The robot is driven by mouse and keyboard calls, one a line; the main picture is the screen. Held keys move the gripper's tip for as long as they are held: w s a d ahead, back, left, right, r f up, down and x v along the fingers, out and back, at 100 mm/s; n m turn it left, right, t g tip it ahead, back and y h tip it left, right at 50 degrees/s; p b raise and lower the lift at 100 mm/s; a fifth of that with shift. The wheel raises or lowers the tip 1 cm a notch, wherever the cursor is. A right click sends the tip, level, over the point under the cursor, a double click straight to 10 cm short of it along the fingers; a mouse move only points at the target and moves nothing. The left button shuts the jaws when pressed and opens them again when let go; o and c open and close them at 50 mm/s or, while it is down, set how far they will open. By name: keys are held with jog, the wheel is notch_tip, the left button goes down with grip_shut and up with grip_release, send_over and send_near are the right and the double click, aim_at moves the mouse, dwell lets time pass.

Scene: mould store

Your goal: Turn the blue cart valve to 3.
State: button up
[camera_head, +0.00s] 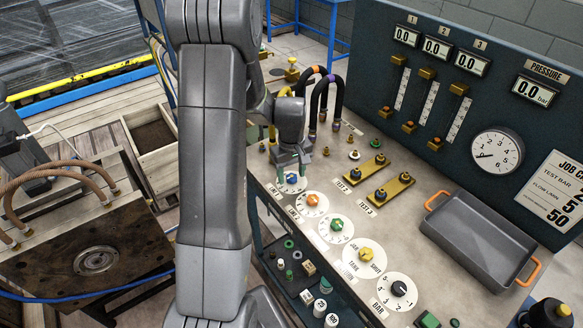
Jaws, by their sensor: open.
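The blue valve (291,179) is a small knob on a white round dial at the far end of a row of dials along the cart top's front edge. My gripper (292,172) points down over it, with one finger on each side of the knob. The jaws are open. I cannot tell whether the fingers touch the knob. The gripper partly hides the dial, and its numbers and the knob's setting are too small to read.
Nearer dials carry an orange knob (312,199), a green knob (337,224), a yellow knob (365,254) and a black knob (398,288). Black hoses (338,97) arch behind my gripper. Brass blocks (366,168) and a grey tray (478,240) lie to the right.

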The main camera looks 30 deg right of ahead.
aim_at(291, 176)
notch_tip(291, 176, up, 14)
jog(key=b, duration=0.1)
jog(key=shift+f, duration=0.15)
jog(key=shift+f, duration=0.1)
dwell(0.5)
notch_tip(291, 176, down, 14)
jog(key=shift+r+p, duration=0.2)
jog(key=shift+p, duration=0.35)
